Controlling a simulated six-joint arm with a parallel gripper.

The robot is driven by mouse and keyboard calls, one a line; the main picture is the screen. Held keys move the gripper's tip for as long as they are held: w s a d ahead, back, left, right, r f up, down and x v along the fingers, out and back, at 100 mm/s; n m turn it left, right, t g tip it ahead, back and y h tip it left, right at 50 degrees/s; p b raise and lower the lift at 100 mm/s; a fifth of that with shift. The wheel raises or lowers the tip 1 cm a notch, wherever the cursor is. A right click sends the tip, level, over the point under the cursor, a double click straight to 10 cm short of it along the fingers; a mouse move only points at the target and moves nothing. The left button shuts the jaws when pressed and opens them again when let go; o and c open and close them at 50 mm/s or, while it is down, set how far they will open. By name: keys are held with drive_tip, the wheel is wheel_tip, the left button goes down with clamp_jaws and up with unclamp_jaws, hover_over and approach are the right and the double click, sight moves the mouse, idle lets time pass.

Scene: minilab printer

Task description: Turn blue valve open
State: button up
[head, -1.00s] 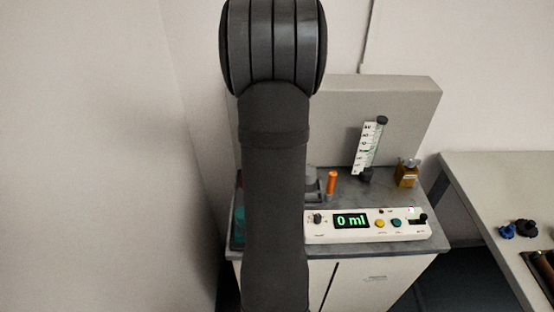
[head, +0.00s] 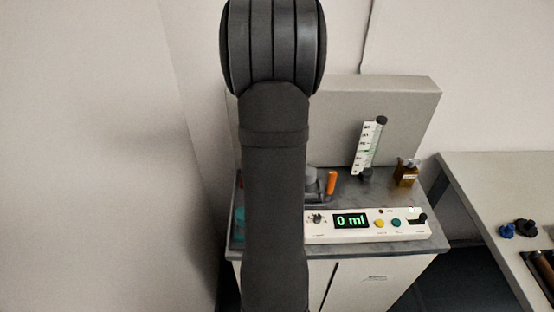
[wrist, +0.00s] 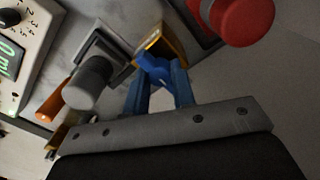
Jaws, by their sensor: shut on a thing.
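The blue valve (wrist: 153,66) shows in the wrist view as a small blue handle in front of a yellow-brass body (wrist: 162,40). My gripper (wrist: 160,78) has two blue fingers, one on each side of the handle, and is shut on it. The fingers and handle are similar in colour, so their exact contact is hard to make out. In the head view, my arm hides the valve and the gripper.
A red knob (wrist: 243,20) is close at upper right in the wrist view, and a grey cylinder (wrist: 88,84) stands left. An orange handle (head: 331,184) is near the white control panel (head: 320,236), which reads 0 ml. A graduated tube (head: 368,148) and amber bottle (head: 406,174) stand behind.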

idle(0.3)
drive_tip(key=o, duration=1)
drive_tip(key=r, duration=1.7)
drive_tip(key=shift+w+a+r, duration=0.1)
drive_tip(key=shift+a+r, duration=0.1)
drive_tip(key=shift+r, duration=0.05)
drive_tip(key=shift+f, duration=0.1)
drive_tip(key=f, duration=1.7)
drive_tip(key=shift+d+f, duration=0.15)
drive_tip(key=shift+d, duration=0.05)
